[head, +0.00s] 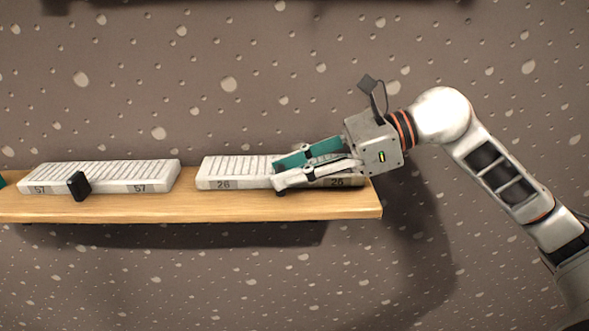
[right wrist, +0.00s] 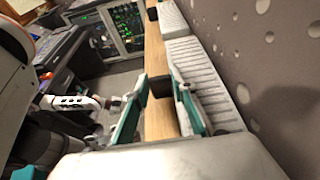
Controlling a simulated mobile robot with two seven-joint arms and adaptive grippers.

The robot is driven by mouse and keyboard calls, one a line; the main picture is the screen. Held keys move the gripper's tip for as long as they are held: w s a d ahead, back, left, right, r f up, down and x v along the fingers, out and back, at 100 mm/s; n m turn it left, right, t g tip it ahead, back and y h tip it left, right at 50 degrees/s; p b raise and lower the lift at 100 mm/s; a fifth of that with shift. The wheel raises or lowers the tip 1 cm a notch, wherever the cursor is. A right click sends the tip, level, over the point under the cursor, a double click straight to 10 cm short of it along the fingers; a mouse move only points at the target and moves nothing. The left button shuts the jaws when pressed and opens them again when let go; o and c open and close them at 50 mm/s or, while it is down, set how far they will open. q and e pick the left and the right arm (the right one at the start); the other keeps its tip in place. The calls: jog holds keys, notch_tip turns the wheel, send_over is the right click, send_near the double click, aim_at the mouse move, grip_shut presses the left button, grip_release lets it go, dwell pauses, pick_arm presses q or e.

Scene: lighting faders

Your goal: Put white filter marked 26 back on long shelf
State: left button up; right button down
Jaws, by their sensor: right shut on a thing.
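The white ribbed filter marked 26 (head: 222,184) is at the right part of the long wooden shelf (head: 200,207), its number labels facing front. Its underside appears level with the shelf top; I cannot tell whether it bears fully on it. My right gripper (head: 278,174) reaches in from the right, across the filter's front and top, and is shut on it. The fingers hide the filter's middle. In the right wrist view the teal-padded fingers (right wrist: 158,80) stand apart, with a dark block (right wrist: 186,118) by the right finger and the ribbed top behind. My left gripper is not identifiable.
A similar white filter marked 57 (head: 100,175), with a black tab (head: 78,186) at its front, sits on the shelf to the left, with a gap between them. The speckled wall (head: 230,60) is close behind. Racks with green lights (right wrist: 127,25) show in the right wrist view.

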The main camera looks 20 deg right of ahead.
jog(key=shift+s+a, duration=0.1)
jog(key=shift+a, duration=0.1)
jog(key=shift+f, duration=0.1)
jog(key=c, duration=1.7)
grip_release()
jog(key=shift+d, duration=0.1)
pick_arm(q)
jog(key=shift+a+f, duration=0.1)
jog(key=shift+a, duration=0.1)
jog(key=shift+s, duration=0.1)
pick_arm(e)
jog(key=shift+r, duration=0.3)
jog(key=b+v, duration=0.2)
jog(key=v, duration=0.9)
jog(key=shift+d+f+b, duration=0.15)
jog(key=shift+d+b, duration=0.05)
jog(key=shift+b, duration=0.1)
pick_arm(q)
notch_tip(320, 180, down, 2)
jog(key=shift+f, duration=0.1)
pick_arm(e)
jog(key=shift+s+d+r, duration=0.2)
jog(key=shift+d, duration=0.05)
